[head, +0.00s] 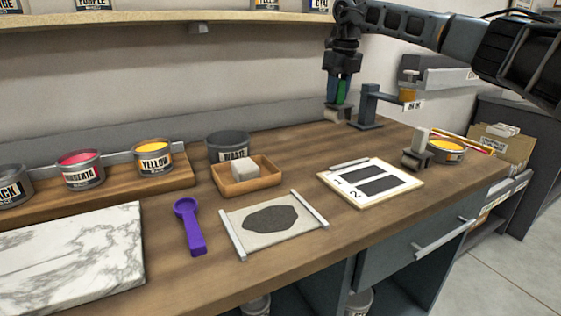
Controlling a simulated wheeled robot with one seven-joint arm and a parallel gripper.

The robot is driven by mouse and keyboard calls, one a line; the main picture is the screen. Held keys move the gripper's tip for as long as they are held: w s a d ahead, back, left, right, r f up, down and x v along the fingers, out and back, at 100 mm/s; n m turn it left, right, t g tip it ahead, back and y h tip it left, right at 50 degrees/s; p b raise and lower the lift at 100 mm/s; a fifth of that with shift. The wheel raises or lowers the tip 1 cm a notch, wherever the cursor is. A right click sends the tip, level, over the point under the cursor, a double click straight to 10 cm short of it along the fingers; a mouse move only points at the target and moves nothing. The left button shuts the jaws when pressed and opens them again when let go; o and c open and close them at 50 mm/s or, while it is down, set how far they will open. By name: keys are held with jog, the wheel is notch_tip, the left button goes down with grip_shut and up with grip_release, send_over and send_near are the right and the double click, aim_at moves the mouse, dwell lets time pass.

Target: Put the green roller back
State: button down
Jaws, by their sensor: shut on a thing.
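My gripper (341,97) is at the back right of the wooden counter, fingers pointing down. It is shut on the green roller (340,92), whose green handle shows between the fingers. A pale roller end shows below, close to the counter; I cannot tell whether it touches. A dark blue-grey stand (369,104) stands just to the right of the roller, with an arm reaching right. A small orange piece with a grey top (408,88) is at the end of that arm. I cannot tell whether the green roller touches the stand.
A numbered board (371,184), a sheet with a dark ink patch (272,220), a wooden tray (247,183), a purple scoop (190,227) and a marble slab (70,258) lie nearer. Ink cans line the left.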

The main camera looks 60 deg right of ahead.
jog(key=shift+w+a+f+p, duration=0.2)
jog(key=shift+w+a+f, duration=1.15)
jog(key=shift+f, duration=0.45)
jog(key=shift+w+a+f+p, duration=0.15)
jog(key=shift+w+a+f, duration=1.2)
jog(key=shift+f, duration=0.5)
jog(key=shift+w+a+f+p, duration=0.2)
jog(key=shift+w+a+f, duration=1.15)
jog(key=shift+f, duration=0.45)
jog(key=shift+d, duration=0.1)
jog(key=shift+s+f, duration=0.1)
jog(key=shift+f, duration=0.65)
jog(key=c, duration=0.8)
grip_release()
jog(key=shift+f+b, duration=0.15)
jog(key=shift+b, duration=0.15)
jog(key=r, duration=0.9)
jog(key=s+r, duration=0.1)
jog(key=r, duration=0.3)
jog(key=shift+s+a+r, duration=0.1)
jog(key=shift+a+r, duration=0.25)
jog(key=shift+a, duration=0.05)
